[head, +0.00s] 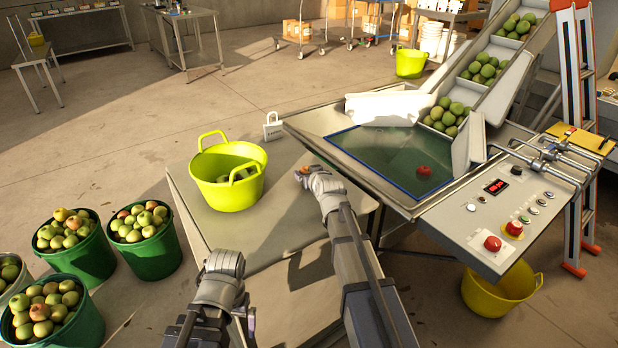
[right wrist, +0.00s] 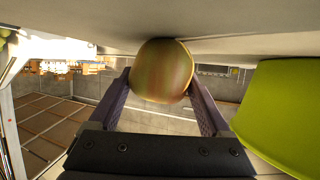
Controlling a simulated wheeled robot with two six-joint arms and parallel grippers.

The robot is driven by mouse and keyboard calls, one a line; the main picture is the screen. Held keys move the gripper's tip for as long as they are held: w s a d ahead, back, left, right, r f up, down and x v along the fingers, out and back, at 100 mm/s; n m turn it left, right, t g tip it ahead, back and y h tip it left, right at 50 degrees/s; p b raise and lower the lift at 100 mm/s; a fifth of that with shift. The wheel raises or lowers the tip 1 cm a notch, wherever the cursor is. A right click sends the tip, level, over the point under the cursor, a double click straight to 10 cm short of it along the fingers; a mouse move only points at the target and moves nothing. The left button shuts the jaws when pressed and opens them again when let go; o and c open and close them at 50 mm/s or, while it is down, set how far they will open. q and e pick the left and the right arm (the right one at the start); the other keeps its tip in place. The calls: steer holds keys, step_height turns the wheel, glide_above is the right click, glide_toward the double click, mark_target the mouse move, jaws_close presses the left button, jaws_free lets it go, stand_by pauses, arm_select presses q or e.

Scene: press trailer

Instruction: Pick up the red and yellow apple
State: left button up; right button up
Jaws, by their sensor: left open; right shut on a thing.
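The red and yellow apple (right wrist: 162,70) sits between the two fingers of my right gripper (right wrist: 165,98) in the right wrist view, streaked red, yellow and green. The fingers are shut on its sides. In the head view my right gripper (head: 304,177) is over the metal table (head: 262,232), right of the yellow-green basket; only a small orange-red patch of the apple (head: 303,170) shows there. I cannot tell whether the apple touches the table. My left gripper (head: 247,318) is low near the table's front, empty as far as I see, and mostly hidden by its arm.
The yellow-green basket (head: 222,194) stands on the table. A sorting machine with a sunken green tray (head: 372,155) holding a red apple (head: 424,171) is on the right. Green buckets of apples (head: 145,252) stand on the floor at left. The floor behind the table is mostly clear.

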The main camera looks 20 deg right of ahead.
steer(key=shift+r, duration=0.1)
step_height(320, 180, up, 10)
steer(key=p, duration=1)
